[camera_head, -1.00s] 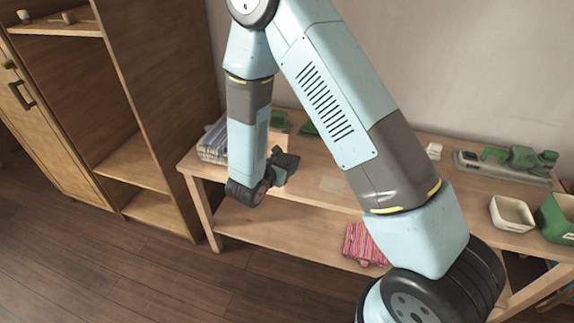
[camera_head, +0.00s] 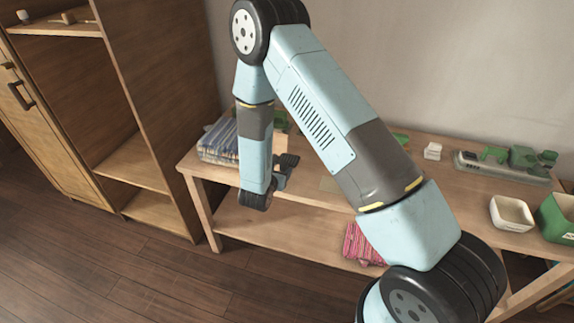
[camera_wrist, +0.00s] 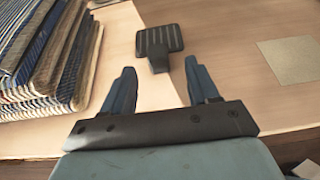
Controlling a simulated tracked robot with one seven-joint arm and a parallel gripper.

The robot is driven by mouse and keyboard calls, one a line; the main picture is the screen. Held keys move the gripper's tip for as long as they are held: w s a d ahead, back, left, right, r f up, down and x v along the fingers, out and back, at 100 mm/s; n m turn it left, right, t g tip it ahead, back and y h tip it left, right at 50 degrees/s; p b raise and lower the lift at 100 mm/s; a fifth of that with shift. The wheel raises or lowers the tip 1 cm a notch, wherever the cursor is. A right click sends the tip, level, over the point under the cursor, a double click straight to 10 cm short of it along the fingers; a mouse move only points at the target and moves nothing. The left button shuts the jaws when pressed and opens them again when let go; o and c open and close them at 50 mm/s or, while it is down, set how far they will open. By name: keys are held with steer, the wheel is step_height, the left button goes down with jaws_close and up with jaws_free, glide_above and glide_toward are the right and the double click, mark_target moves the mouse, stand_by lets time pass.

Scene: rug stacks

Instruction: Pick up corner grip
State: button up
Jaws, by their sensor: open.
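A small dark grip (camera_wrist: 158,42) with a ribbed flat face and a short stub lies on the light wooden bench top in the wrist view. I take it to be the corner grip. My gripper (camera_wrist: 160,67) is open, with its two blue-grey fingers apart and pointing toward the grip. The stub lies between the lines of the two fingertips, and nothing is held. Whether the fingertips are level with the grip or above it, I cannot tell. In the head view my arm hides most of this area.
A stack of striped rugs (camera_wrist: 38,55) stands close to the left finger, also seen in the head view (camera_head: 217,145). A pale square (camera_wrist: 292,60) lies on the bench at right. A white bin (camera_head: 512,214) and green tool (camera_head: 505,158) are farther right. A red striped rug (camera_head: 360,245) lies below.

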mark_target(282, 167)
steer(key=shift+x, duration=2.65)
steer(key=shift+r, duration=0.1)
steer(key=c, duration=1)
